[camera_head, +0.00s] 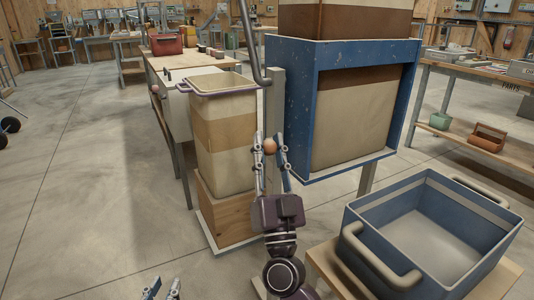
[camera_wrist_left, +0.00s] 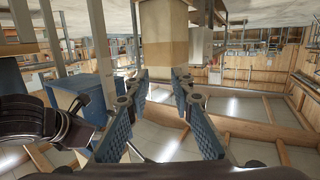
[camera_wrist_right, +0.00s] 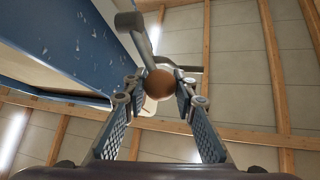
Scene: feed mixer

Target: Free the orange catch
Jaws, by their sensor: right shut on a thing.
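An orange-brown ball (camera_head: 270,146), which looks like the knob of the orange catch, sits at the front of a grey post beside the blue-framed hopper (camera_head: 299,115). My right gripper (camera_head: 270,139) has its fingers on either side of this ball and is shut on it. In the right wrist view the ball (camera_wrist_right: 159,84) is between the fingertips, in line with a grey lever (camera_wrist_right: 140,42).
A tall beige bin (camera_head: 222,130) stands on a wooden block left of the post. A blue tub (camera_head: 440,205) with beige handles sits on a low wooden stand at the right front. A workbench (camera_head: 160,66) stands behind.

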